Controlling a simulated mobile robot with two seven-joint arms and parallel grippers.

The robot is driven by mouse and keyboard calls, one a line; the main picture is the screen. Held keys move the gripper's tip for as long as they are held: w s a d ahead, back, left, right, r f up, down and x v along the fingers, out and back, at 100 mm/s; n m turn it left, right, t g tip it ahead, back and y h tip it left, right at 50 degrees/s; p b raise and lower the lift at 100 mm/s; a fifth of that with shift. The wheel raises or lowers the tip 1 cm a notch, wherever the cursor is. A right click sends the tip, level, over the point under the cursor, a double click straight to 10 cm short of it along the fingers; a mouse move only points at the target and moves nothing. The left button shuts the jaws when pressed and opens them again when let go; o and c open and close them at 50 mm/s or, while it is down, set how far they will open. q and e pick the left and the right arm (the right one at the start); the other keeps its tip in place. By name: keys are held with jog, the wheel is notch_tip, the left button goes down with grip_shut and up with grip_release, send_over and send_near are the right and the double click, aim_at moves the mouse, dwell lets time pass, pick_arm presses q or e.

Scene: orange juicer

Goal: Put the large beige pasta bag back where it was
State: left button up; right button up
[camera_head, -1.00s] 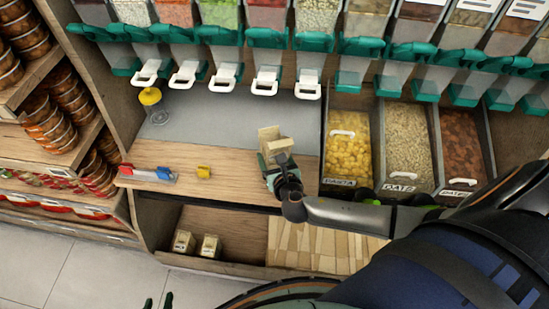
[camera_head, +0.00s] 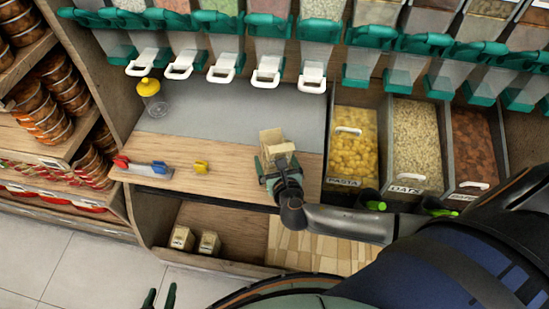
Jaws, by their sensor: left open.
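The beige pasta bag (camera_head: 271,137) is at the right of the wooden counter (camera_head: 225,172), in the middle of the head view. My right gripper (camera_head: 279,160), on the arm from the right, is at the bag, its green fingers near the bag's lower part. The picture does not show whether they are closed on it, or whether the bag rests on the wood. The two green fingertips of my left gripper (camera_head: 160,298) show at the bottom edge, spread apart and empty. The rest of that gripper is out of view.
Two small beige bags (camera_head: 182,238) (camera_head: 208,243) stand on the lower shelf. A yellow-lidded jar (camera_head: 152,97), a red-and-blue item (camera_head: 145,168) and a yellow item (camera_head: 201,167) are on the counter. A pasta bin (camera_head: 353,150) is to the right, with dispensers above.

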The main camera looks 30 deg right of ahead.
jog(key=shift+r, duration=0.2)
jog(key=p+v, duration=0.1)
jog(key=v, duration=1.1)
jog(key=s+a+f+m+g+y, duration=0.1)
jog(key=f+m, duration=0.4)
jog(key=m, duration=1)
jog(key=s+a+f+m+g+y, duration=0.1)
jog(key=s+f+m+y, duration=0.3)
jog(key=m, duration=1.2)
jog(key=shift+s+a+f+g+y, duration=0.3)
jog(key=shift+s+a+f+g, duration=0.05)
jog(key=shift+s+f+g, duration=0.45)
jog(key=shift+c, duration=0.2)
